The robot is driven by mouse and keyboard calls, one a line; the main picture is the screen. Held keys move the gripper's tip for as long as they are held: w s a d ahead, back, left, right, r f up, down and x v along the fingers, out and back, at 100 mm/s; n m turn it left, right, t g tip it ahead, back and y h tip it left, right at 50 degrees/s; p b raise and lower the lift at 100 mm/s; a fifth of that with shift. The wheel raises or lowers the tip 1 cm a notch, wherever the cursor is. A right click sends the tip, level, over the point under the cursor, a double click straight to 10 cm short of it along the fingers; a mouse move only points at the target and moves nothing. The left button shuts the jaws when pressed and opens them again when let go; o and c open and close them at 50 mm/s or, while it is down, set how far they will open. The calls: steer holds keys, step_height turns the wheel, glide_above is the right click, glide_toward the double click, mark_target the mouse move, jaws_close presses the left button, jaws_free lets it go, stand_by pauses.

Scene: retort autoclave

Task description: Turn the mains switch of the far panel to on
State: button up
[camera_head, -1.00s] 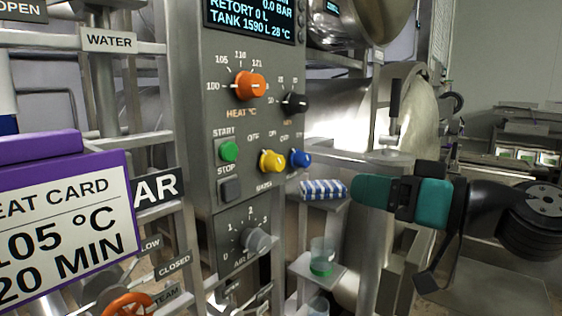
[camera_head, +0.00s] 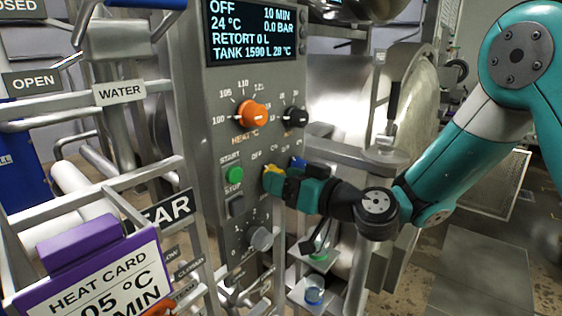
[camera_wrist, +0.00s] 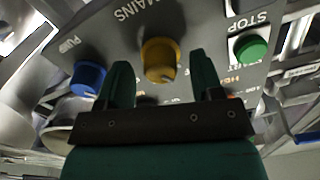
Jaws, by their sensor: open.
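The mains switch is a yellow knob (camera_wrist: 160,60) on the grey panel (camera_head: 205,110), under the word MAINS in the wrist view. In the head view the yellow knob (camera_head: 272,178) is partly hidden behind my gripper (camera_head: 277,184). My gripper (camera_wrist: 160,82) is open and points at the panel, with one green finger on each side of the yellow knob in the wrist view. The fingers look apart from the knob, and I cannot tell how deep they reach. The display (camera_head: 252,32) reads OFF, 24 °C, 10 MIN.
A blue knob (camera_wrist: 88,77) labelled PUMP and a green START button (camera_wrist: 250,48) flank the yellow knob. An orange heat knob (camera_head: 253,114), a black knob (camera_head: 295,117) and a grey knob (camera_head: 261,238) are on the panel. A purple card holder (camera_head: 85,240) stands at front left.

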steer(key=shift+w+a, duration=0.35)
steer(key=shift+a, duration=0.15)
steer(key=c, duration=0.9)
steer(key=m+b, duration=0.1)
steer(key=m, duration=0.4)
steer(key=shift+s+m+b, duration=0.1)
steer(key=shift+m+b, duration=0.2)
steer(key=shift+b, duration=0.05)
steer(key=m, duration=0.6)
steer(key=shift+m, duration=0.3)
